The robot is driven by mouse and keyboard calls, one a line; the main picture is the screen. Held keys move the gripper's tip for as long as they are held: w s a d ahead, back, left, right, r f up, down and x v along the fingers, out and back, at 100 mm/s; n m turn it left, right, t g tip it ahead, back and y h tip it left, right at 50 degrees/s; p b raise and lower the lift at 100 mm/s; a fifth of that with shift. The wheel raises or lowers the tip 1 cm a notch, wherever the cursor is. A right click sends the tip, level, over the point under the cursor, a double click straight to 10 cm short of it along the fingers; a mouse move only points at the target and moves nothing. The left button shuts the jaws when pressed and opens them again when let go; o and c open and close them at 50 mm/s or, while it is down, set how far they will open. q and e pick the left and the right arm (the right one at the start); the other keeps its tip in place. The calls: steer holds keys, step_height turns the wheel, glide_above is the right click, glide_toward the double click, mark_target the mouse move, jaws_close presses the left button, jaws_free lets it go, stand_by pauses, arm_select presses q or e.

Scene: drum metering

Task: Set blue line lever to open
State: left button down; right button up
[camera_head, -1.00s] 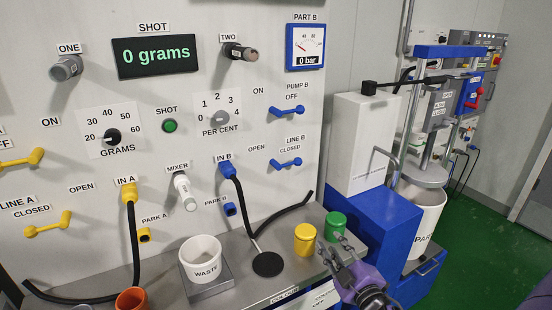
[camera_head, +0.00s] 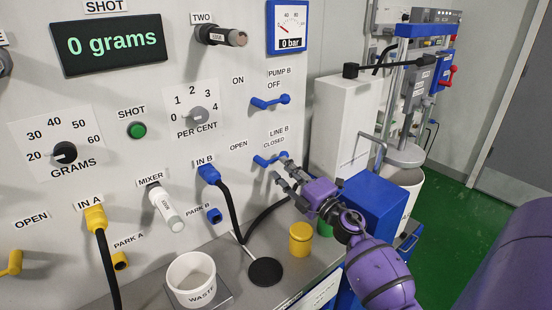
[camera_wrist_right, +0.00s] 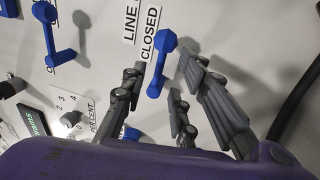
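The blue LINE B lever (camera_head: 264,160) is on the white panel, under the CLOSED label, with OPEN printed to its left. It also shows in the right wrist view (camera_wrist_right: 161,66), where its arm runs beside the word CLOSED. My right gripper (camera_head: 279,168) is at the lever's right end in the head view. In the right wrist view, its fingers (camera_wrist_right: 164,80) are apart, one on each side of the lever. I cannot tell whether they touch it. My left gripper is not in view.
The similar blue PUMP B lever (camera_head: 270,102) is just above. The IN B hose (camera_head: 225,200) hangs to the lower left. A yellow pot (camera_head: 300,240), a partly hidden green pot (camera_head: 325,230) and the waste cup (camera_head: 192,280) stand on the bench below.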

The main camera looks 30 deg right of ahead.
mark_target(275, 159)
steer(key=x, duration=0.5)
steer(key=shift+w, duration=0.1)
jaws_close()
steer(key=shift+r, duration=0.1)
